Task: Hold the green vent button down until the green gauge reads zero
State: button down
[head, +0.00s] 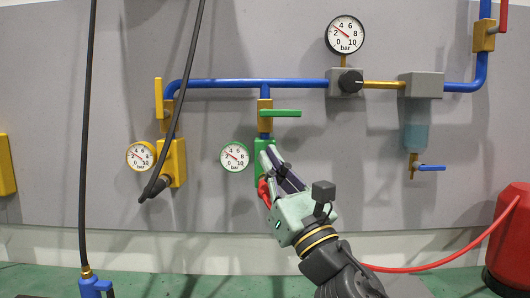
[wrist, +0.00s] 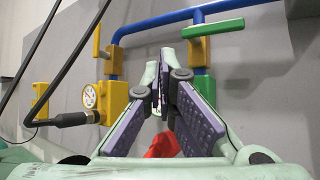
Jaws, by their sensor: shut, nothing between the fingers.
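The green vent block (head: 259,174) hangs on the wall below a green lever handle (head: 281,113). It also shows in the wrist view (wrist: 203,88), right behind the fingers. The green gauge (head: 235,157) is left of the block; its needle points to the upper left, off zero, roughly between 2 and 4. My gripper (head: 269,153) is shut and empty, its tips at the front of the green block in the head view. The green vent button cannot be made out; my fingers cover part of the block. I cannot tell whether the tips touch the button.
A yellow block (head: 178,163) with its gauge (head: 141,156) and a black hose stands to the left. A red fitting (head: 263,190) sits low by the green block, close to my fingers. A red hose (head: 440,266) runs to a red tank (head: 512,235) at right.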

jog(key=w, duration=0.5)
jog(key=shift+a+f+p, duration=0.1)
jog(key=shift+p, duration=0.25)
jog(key=shift+w, duration=0.9)
jog(key=shift+w, duration=0.1)
jog(key=shift+w+b, duration=0.25)
jog(key=shift+b, duration=0.2)
